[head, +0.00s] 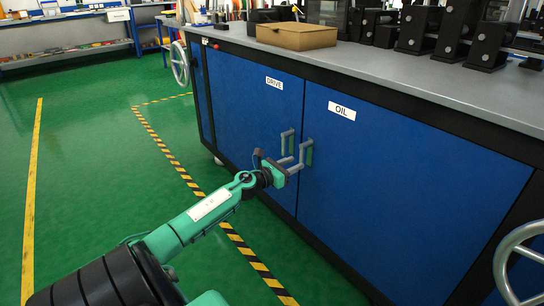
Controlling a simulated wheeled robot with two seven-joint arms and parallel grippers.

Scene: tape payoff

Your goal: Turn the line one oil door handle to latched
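The blue door labelled OIL (400,190) is closed, right of the closed blue door labelled DRIVE (240,110). The oil door handle (308,150) is a small grey lever on a greenish plate near that door's left edge. The drive door has a similar handle (290,138) close to its left. My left gripper (292,164), on a green arm, is in front of the oil handle's lower end. Its two grey fingers look spread apart. Whether they touch the lever or stand around it cannot be told. My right gripper is out of view.
A grey worktop (390,75) above the doors carries a cardboard box (296,36) and several black blocks. A handwheel (180,64) is at the cabinet's left end, another (520,265) at lower right. The green floor (90,150) left of the striped line is clear.

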